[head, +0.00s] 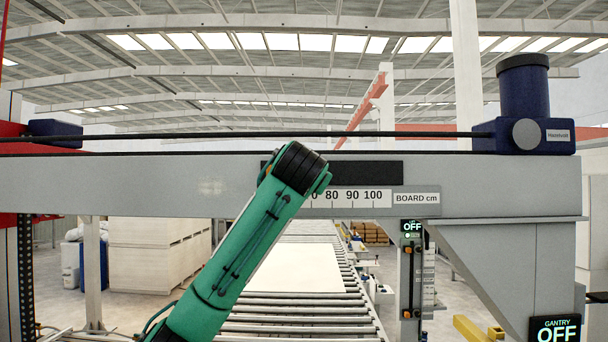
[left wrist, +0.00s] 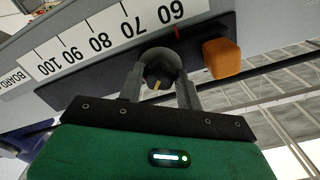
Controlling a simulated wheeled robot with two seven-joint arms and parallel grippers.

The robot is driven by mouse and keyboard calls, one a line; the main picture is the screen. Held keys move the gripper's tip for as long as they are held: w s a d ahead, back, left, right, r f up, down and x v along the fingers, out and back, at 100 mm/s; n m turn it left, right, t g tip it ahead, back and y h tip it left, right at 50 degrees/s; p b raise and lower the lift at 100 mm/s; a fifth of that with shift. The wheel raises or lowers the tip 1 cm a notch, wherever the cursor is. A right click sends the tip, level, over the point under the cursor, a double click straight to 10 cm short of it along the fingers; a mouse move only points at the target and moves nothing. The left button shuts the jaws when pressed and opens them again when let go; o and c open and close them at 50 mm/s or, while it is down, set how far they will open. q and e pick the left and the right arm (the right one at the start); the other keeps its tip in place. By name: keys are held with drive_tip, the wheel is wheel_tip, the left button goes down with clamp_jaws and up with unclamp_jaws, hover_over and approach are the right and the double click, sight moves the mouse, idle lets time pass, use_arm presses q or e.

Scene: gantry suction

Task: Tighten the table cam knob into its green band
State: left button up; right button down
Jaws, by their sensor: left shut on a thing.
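In the left wrist view, the two grey fingers of my left gripper (left wrist: 160,88) are shut on a dark round knob (left wrist: 160,58), one finger on each side. My right gripper is in neither view.
An orange block (left wrist: 222,57) stands on the strip close beside the knob. The grey beam (head: 130,185) crosses the head view, with a dark blue motor (head: 525,95) at its right. A roller conveyor (head: 300,312) with a pale board (head: 290,268) lies behind. Displays read OFF.

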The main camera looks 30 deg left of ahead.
use_arm(q)
drive_tip(key=shift+f, duration=0.1)
drive_tip(key=o, duration=1)
drive_tip(key=shift+s, duration=0.1)
drive_tip(key=b+v, duration=0.7)
drive_tip(key=v, duration=0.6)
drive_tip(key=shift+s+d, duration=0.2)
drive_tip(key=shift+s, duration=0.1)
